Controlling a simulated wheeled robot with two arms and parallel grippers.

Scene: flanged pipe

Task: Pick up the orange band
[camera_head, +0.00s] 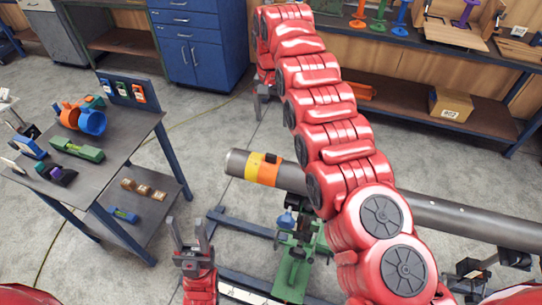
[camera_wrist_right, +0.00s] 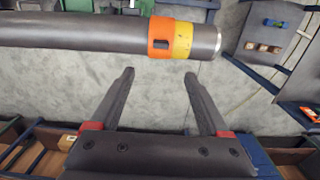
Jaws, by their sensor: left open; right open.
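The orange band (camera_head: 267,171) is wrapped around the grey pipe (camera_head: 460,214) near its left end, beside a yellow band (camera_head: 252,166). In the right wrist view the orange band (camera_wrist_right: 161,29) shows a dark patch, with the yellow band (camera_wrist_right: 182,40) between it and the pipe's end. My right gripper (camera_wrist_right: 159,75) is open and empty, its fingertips apart from the pipe and pointing toward the orange band. In the head view my right gripper (camera_head: 265,104) is partly hidden by its arm. My left gripper (camera_head: 191,228) is open and empty, left of the pipe stand.
The pipe rests on a green stand (camera_head: 296,262) over a blue floor frame (camera_head: 240,225). A cart (camera_head: 129,147) at left holds tools, a blue clamp (camera_head: 92,122) and an orange ring (camera_head: 68,115). A blue cabinet (camera_head: 200,40) and shelves stand behind. Floor between cart and pipe is clear.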

